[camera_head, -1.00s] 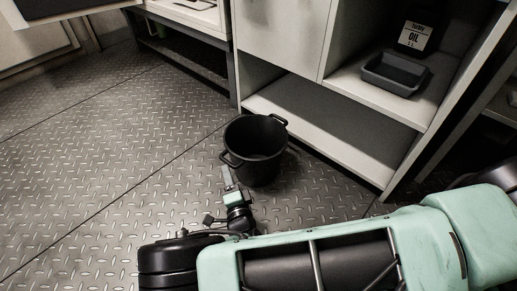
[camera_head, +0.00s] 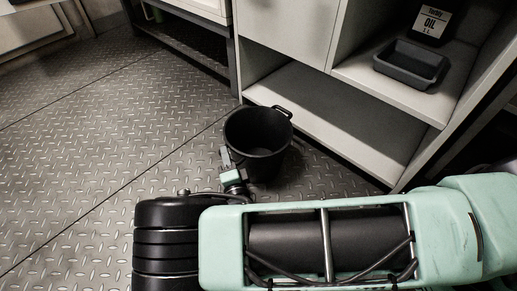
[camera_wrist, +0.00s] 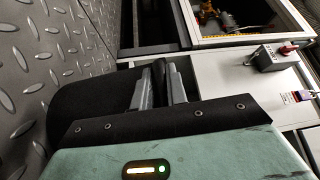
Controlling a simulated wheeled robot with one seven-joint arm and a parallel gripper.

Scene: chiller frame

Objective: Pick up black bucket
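The black bucket (camera_head: 262,132) stands upright on the floor in front of the shelving in the head view, its mouth up and one side handle at its far right rim. Its near-left handle is hidden by my gripper (camera_head: 226,158), which is at the bucket's near-left side. In the wrist view the bucket (camera_wrist: 85,105) is a dark shape left of the fingers. My gripper (camera_wrist: 160,86) shows two grey fingers spread apart there, with a dark piece, seemingly the bucket's handle, between them. Contact with that piece cannot be made out.
The white shelving unit (camera_head: 330,115) stands close behind the bucket, with a dark tray (camera_head: 410,65) and an oil container (camera_head: 432,22) on its shelf. A workbench (camera_head: 185,45) stands further back. The patterned metal floor (camera_head: 90,130) at left is clear.

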